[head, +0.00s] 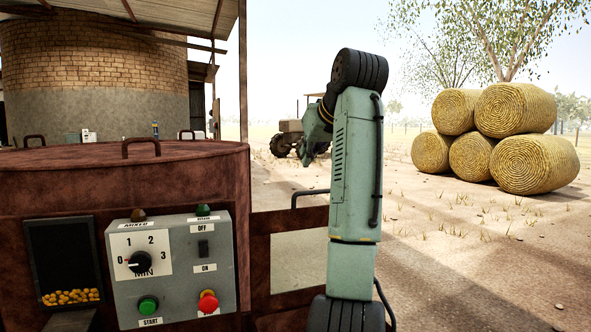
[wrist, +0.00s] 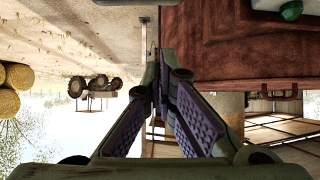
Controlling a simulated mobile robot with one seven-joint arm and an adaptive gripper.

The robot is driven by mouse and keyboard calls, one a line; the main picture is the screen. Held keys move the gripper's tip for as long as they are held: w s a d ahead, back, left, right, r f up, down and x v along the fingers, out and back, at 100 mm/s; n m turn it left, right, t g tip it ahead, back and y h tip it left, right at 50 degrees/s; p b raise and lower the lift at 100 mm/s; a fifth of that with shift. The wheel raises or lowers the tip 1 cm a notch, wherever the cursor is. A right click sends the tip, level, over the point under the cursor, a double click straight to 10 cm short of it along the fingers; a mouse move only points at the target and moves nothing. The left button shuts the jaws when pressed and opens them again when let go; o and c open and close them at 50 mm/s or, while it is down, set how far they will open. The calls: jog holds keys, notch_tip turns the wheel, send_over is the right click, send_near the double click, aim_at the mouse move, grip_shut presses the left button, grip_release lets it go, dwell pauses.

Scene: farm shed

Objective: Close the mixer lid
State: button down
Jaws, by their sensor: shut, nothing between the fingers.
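The mixer (head: 60,200) is a rusty red-brown drum at the left of the head view. Its flat top, the lid (head: 85,158), lies level in this view, with a dark bar handle (head: 141,147) at the front and more handles behind. Whether the lid sits fully down I cannot tell. The wrist view is upside down and shows the mixer's rusty side (wrist: 240,50) at the upper right. My gripper (wrist: 160,85) is shut and empty, to the side of the mixer and apart from it. In the head view it is partly hidden behind my arm.
A control panel (head: 170,265) with a dial, switch and buttons is on the mixer's front, beside a window (head: 64,262) showing yellow feed. A rusty frame (head: 290,250) stands to its right. A tractor (head: 290,135) and hay bales (head: 535,163) are far off; the ground at right is clear.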

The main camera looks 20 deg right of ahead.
aim_at(302, 212)
jog(key=p+x, duration=0.3)
jog(key=x, duration=0.7)
jog(key=shift+s+f, duration=0.2)
jog(key=shift+s, duration=0.85)
jog(key=shift+s+f, duration=0.2)
jog(key=shift+s, duration=0.9)
jog(key=shift+f, duration=0.1)
